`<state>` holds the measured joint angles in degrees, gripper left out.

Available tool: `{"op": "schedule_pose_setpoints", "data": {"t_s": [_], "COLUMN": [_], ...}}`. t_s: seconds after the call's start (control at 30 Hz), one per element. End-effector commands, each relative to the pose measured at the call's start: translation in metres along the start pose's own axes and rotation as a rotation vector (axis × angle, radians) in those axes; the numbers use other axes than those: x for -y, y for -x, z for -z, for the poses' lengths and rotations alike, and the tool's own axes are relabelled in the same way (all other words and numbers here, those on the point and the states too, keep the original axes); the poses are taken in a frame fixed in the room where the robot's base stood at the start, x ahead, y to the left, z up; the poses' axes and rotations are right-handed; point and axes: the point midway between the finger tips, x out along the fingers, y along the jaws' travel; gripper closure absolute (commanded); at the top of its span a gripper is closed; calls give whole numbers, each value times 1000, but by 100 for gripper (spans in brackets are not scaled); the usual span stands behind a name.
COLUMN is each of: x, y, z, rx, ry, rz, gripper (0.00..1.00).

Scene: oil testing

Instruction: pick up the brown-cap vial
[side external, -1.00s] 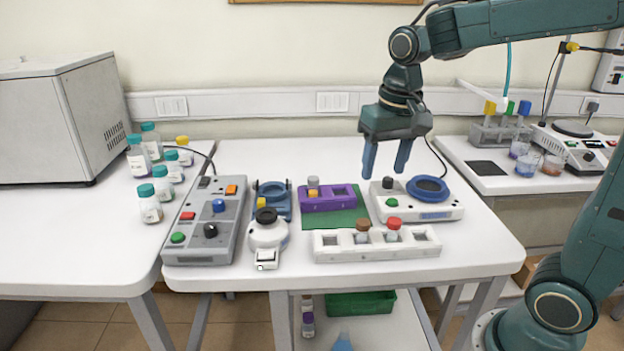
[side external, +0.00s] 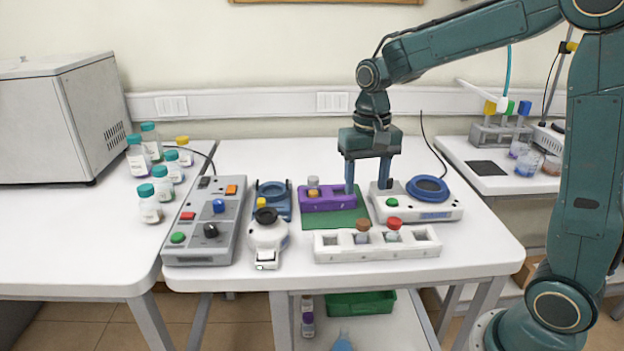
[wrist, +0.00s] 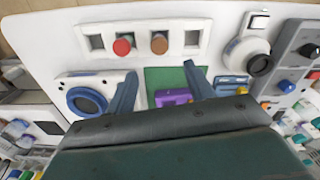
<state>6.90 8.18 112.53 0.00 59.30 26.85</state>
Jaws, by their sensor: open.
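The brown-cap vial (side external: 362,230) stands upright in a slot of the white rack (side external: 427,244) at the front of the table. A red-cap vial (side external: 393,228) stands in the slot to its right. In the wrist view the brown cap (wrist: 159,43) shows from above, ahead of the fingers and between their lines. My gripper (side external: 368,188) is open and empty, pointing down behind the rack, above the area between the purple rack and the white device. The fingers also show in the wrist view (wrist: 158,80), apart from the vial.
A purple rack (side external: 342,199) with a grey-cap and a yellow-cap vial stands on a green mat (side external: 340,220). A white device with a blue ring (side external: 428,188) is to the right. A white instrument (side external: 267,233) and grey control box (side external: 206,245) are left.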

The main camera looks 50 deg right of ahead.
Motion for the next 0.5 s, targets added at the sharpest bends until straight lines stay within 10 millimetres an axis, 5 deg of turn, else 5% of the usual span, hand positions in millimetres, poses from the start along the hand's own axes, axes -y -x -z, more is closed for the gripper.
{"op": "schedule_pose_setpoints", "data": {"t_s": [0.23,0.5], "x": [0,0], "y": [-38,-56], "z": [-1,0], "rx": [4,1], "ry": [0,1], "rz": [-2,-1], "gripper": [47,47]}}
